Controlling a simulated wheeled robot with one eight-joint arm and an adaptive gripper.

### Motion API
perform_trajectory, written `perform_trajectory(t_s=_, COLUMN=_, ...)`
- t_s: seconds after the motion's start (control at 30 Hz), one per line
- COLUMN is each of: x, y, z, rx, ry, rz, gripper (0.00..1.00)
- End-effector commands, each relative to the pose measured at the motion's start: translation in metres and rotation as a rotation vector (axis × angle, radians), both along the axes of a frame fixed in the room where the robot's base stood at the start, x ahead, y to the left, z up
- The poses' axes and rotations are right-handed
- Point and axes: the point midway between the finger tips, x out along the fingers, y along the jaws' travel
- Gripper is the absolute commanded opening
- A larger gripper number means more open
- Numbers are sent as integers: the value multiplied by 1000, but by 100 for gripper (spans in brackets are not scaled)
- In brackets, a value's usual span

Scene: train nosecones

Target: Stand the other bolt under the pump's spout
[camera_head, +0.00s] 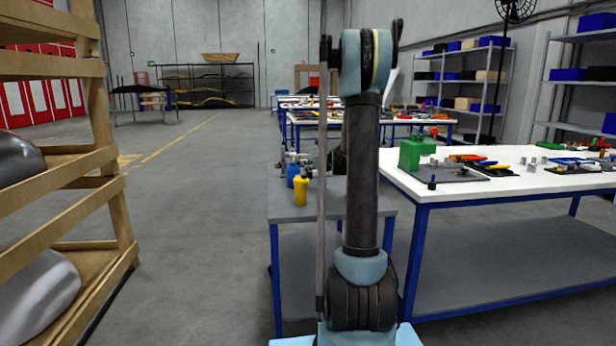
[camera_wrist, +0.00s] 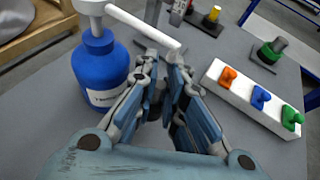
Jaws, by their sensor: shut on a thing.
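The pump (camera_wrist: 101,68) is a blue bottle with a white neck and a label, standing upright on the grey table at the left of the wrist view. Its long white spout (camera_wrist: 143,27) reaches right, and its tip shows just above my fingertips. My gripper (camera_wrist: 162,62) is right beside the bottle, under the spout's end, with its fingers close together. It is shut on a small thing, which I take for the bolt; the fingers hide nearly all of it. In the head view my arm hides the gripper. The blue bottle (camera_head: 291,174) shows there behind a yellow one.
A white block (camera_wrist: 250,98) with orange, blue and green knobs lies to the right. A green-topped part (camera_wrist: 271,50) and a yellow part (camera_wrist: 212,16) stand on dark plates beyond. The yellow bottle (camera_head: 301,189) stands near the small table's edge. A white table (camera_head: 500,186) is at right.

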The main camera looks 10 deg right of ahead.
Motion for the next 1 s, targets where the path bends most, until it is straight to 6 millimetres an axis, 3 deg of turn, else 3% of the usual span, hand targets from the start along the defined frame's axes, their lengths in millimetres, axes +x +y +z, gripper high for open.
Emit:
perform_trajectory(t_s=0.2, x=-1, y=-1, z=-31, rx=0, ry=0, rz=-1, gripper=0)
perform_trajectory(t_s=0.4, x=-2, y=-1, z=-33, rx=0, ry=1, rz=0, gripper=0)
perform_trajectory(t_s=0.5, x=-2, y=-1, z=-33, rx=-1, ry=0, rz=0, gripper=28)
perform_trajectory(t_s=0.53, x=-2, y=-1, z=-33, rx=-1, ry=0, rz=0, gripper=30)
perform_trajectory(t_s=1.0, x=-9, y=-4, z=-29, rx=-2, ry=0, rz=-1, gripper=30)
